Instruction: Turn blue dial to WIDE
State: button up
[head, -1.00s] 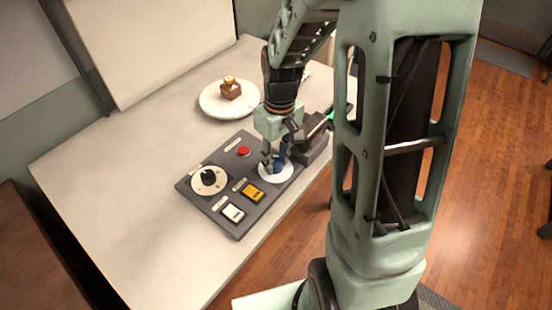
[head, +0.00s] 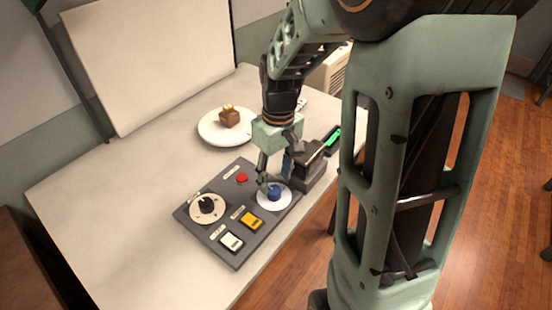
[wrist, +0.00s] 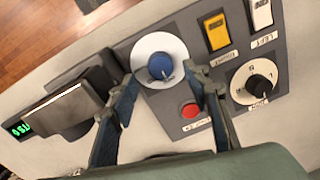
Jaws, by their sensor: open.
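The blue dial (head: 274,191) sits on a white disc (head: 264,204) at the right end of the dark control panel (head: 233,258). My gripper (head: 274,180) is open above the dial. How high the tips are above the panel is hard to tell.
The panel also bears a black dial (head: 206,206), a red button (head: 242,178), a yellow switch (head: 250,221) and a white switch (head: 231,242). A dark device (head: 312,165) stands close right of the panel. A plate (head: 212,133) with cake lies behind.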

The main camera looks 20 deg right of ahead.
aim_at(277, 189)
notch_tip(277, 189, up, 8)
jog(key=shift+d, duration=0.2)
jog(key=shift+f, duration=0.15)
